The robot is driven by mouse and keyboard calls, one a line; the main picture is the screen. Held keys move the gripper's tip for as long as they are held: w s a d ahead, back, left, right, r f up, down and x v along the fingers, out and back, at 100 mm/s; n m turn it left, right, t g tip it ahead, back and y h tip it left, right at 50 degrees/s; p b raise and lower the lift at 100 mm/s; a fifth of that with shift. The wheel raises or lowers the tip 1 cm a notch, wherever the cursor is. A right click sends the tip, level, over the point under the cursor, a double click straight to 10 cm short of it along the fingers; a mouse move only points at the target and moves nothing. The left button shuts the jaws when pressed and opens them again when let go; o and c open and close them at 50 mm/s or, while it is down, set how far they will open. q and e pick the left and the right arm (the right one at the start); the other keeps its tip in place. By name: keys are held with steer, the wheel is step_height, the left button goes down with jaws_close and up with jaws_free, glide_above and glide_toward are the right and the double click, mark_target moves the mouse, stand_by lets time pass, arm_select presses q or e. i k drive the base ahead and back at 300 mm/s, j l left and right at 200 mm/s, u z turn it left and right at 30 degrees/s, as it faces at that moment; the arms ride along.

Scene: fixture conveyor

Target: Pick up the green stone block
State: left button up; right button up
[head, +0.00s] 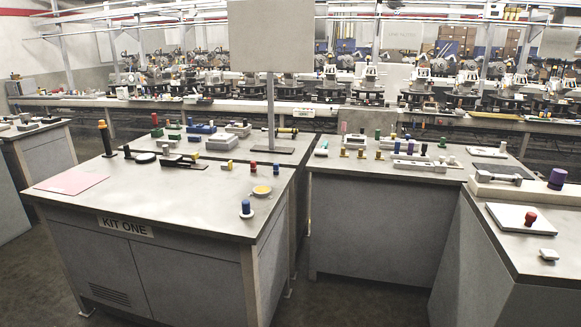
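I cannot tell for sure which thing is the green stone block, as the green items are small. Neither of my grippers shows in the head view.
The KIT ONE table (150,205) stands in front, with a pink sheet (72,182) at its left and a blue knob (246,208) near its right edge. A blank sign (271,35) rises behind it. A conveyor line crosses the back. Floor is free at lower left.

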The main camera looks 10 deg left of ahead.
mark_target(172, 136)
steer(key=i+j, duration=0.25)
steer(key=j, duration=0.3)
steer(key=i+j+u, duration=0.1)
steer(key=i+j, duration=0.15)
steer(key=j, duration=0.3)
steer(key=i+j, duration=0.3)
steer(key=j, duration=0.2)
steer(key=i+j, duration=0.25)
steer(key=j, duration=0.25)
steer(key=i+j+u, duration=0.1)
steer(key=i+j, duration=0.15)
steer(key=j, duration=0.3)
steer(key=i+j, duration=0.3)
steer(key=j, duration=0.2)
steer(key=i+j, duration=0.3)
steer(key=j, duration=0.15)
steer(key=i+j+u, duration=0.1)
steer(key=i+j, duration=0.2)
steer(key=j, duration=0.2)
